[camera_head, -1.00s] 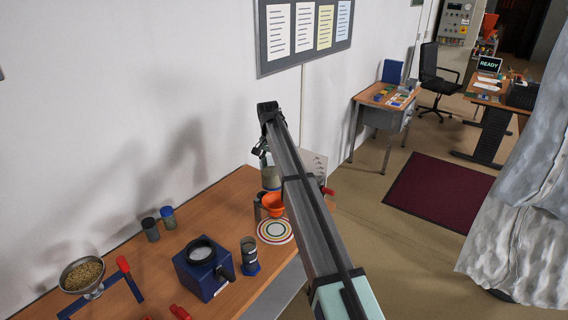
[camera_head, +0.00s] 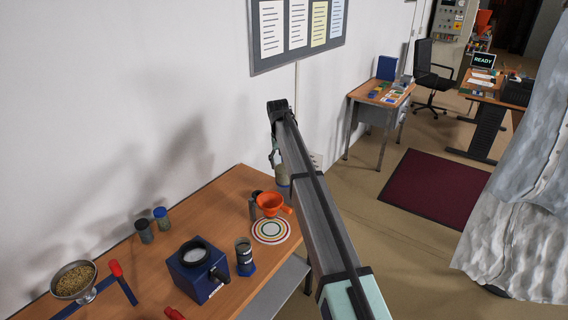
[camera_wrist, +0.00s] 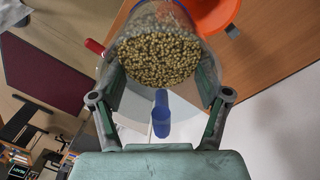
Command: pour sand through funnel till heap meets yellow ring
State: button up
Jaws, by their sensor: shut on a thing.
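My gripper (camera_wrist: 160,95) is shut on a clear container of tan grains (camera_wrist: 158,55). In the head view the container (camera_head: 283,180) shows partly behind my arm, beyond and slightly right of the funnel; my gripper (camera_head: 275,155) is mostly hidden there. The orange funnel (camera_head: 270,203) stands above the far side of the ringed target (camera_head: 270,231) on the wooden bench. It also shows at the top of the wrist view (camera_wrist: 212,14), beside the container.
A blue box with a round top (camera_head: 197,270) and a blue-based cylinder (camera_head: 245,258) stand left of the target. Two small jars (camera_head: 152,224) stand near the wall. A metal bowl of grains (camera_head: 75,281) is at the near left. A blue handle-like part (camera_wrist: 161,115) shows below the container.

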jog(key=shift+f, duration=0.15)
jog(key=shift+d+f+t+h+b, duration=0.15)
jog(key=shift+f+h+b, duration=0.25)
jog(key=shift+f, duration=0.4)
jog(key=shift+f+t+h+b, duration=0.15)
jog(key=shift+f+h+b, duration=0.25)
jog(key=shift+f, duration=0.35)
jog(key=shift+w+r+t+h, duration=0.1)
jog(key=shift+r+t+h, duration=0.1)
jog(key=shift+t+h, duration=0.5)
jog(key=shift+d+f+h+b, duration=0.15)
jog(key=shift+f+h+b, duration=0.45)
jog(key=shift+h+b, duration=0.4)
jog(key=shift+f+t+h+b, duration=0.85)
jog(key=shift+h+b, duration=0.25)
jog(key=shift+h, duration=0.4)
jog(key=shift+a+f+t+h+b, duration=0.15)
jog(key=shift+a+t+h+b, duration=0.15)
jog(key=shift+h+b, duration=0.35)
jog(key=shift+h, duration=0.25)
jog(key=shift+r, duration=0.2)
